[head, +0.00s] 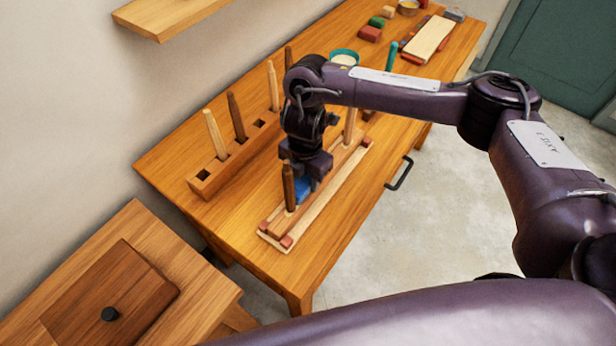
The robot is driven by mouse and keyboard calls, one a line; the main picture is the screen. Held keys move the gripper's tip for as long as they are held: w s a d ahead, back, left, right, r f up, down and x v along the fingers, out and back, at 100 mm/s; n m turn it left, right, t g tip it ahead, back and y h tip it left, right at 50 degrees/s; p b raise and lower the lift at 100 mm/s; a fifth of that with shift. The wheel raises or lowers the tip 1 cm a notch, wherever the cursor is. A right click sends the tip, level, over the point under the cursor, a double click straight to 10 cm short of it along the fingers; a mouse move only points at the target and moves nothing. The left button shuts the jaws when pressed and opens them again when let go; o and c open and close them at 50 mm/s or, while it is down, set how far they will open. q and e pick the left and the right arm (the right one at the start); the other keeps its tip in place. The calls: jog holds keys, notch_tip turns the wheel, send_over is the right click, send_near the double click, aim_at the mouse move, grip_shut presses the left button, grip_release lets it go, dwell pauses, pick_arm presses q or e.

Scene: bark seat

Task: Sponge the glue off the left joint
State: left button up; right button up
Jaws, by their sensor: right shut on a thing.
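My right gripper (308,176) points down over the bench and is shut on a blue sponge (304,187). The sponge is low, right beside a dark brown leg (288,187) that stands upright at the near, left end of the pale seat board (330,193). I cannot tell whether the sponge touches the joint at the foot of this leg. A lighter leg (350,124) stands at the board's far end. Glue on the joint is too small to make out. My left gripper is not in view.
A wooden rack (213,172) with several upright legs stands along the wall side. A teal-rimmed bowl (344,57), coloured blocks (370,33) and a pale board (430,38) lie farther back. A lidded wooden box (110,300) is at the lower left. The bench's near left corner is clear.

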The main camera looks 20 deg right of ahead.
jog(key=shift+s+d+f+p, duration=0.1)
jog(key=shift+s+d+p, duration=0.45)
jog(key=shift+s+d, duration=0.3)
jog(key=shift+w+a+f+b, duration=0.15)
jog(key=shift+w+a+b, duration=0.55)
jog(key=shift+a, duration=0.1)
jog(key=shift+s+d+p, duration=0.35)
jog(key=shift+s+p, duration=0.05)
jog(key=shift+p, duration=0.25)
jog(key=shift+s+d, duration=0.4)
jog(key=shift+s, duration=0.1)
